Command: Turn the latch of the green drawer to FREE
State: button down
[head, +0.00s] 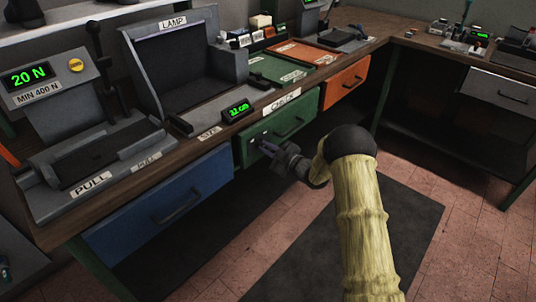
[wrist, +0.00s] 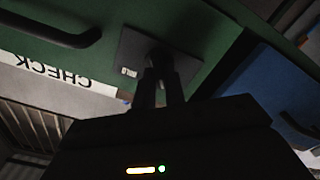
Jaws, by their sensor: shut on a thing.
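The green drawer (head: 300,120) is in the middle of the head view, under the bench edge below the CHECK label. It appears closed. In the wrist view the green drawer front (wrist: 95,55) fills the upper part, with a dark latch plate (wrist: 187,62) on it. My gripper (head: 262,146) is at the left end of the drawer front. In the wrist view my gripper (wrist: 160,78) has its fingers close together on the latch's dark knob (wrist: 158,54).
The drawer's dark handle (head: 288,130) is just right of my gripper. A blue drawer (head: 160,205) is to the left and an orange drawer (head: 345,82) to the right. A dark mat (head: 350,235) lies on the open tiled floor.

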jog(key=shift+n+b, duration=0.55)
jog(key=shift+n, duration=0.25)
jog(key=c, duration=1.5)
grip_release()
jog(key=shift+o, duration=0.2)
jog(key=shift+s, duration=0.1)
jog(key=v, duration=1.7)
jog(key=shift+p, duration=0.35)
jog(key=shift+d+f, duration=0.1)
